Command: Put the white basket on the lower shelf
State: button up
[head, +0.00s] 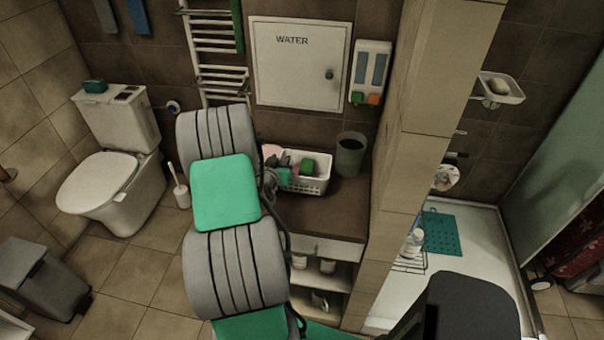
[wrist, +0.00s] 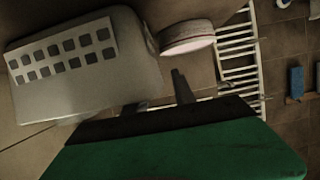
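The white basket (head: 310,184) stands on the brown counter. It holds several small items, some green, and my arm hides its left end. My gripper is mostly hidden behind my arm in the head view, near the basket's left end. In the wrist view a dark finger (wrist: 181,87) shows beside the pale box; whether the gripper touches or grips it is unclear.
A grey-green bin (head: 350,155) stands on the counter at the basket's right. The upper shelf (head: 318,266) holds bottles. A tiled pillar (head: 415,130) bounds the counter's right side. A toilet (head: 115,170) and brush (head: 181,188) are at left. The counter's front is clear.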

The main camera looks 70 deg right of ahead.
jog(key=shift+a+r, duration=0.25)
jog(key=shift+a, duration=0.1)
jog(key=c, duration=0.3)
jog(key=shift+d+f, duration=0.15)
grip_shut()
dwell(0.6)
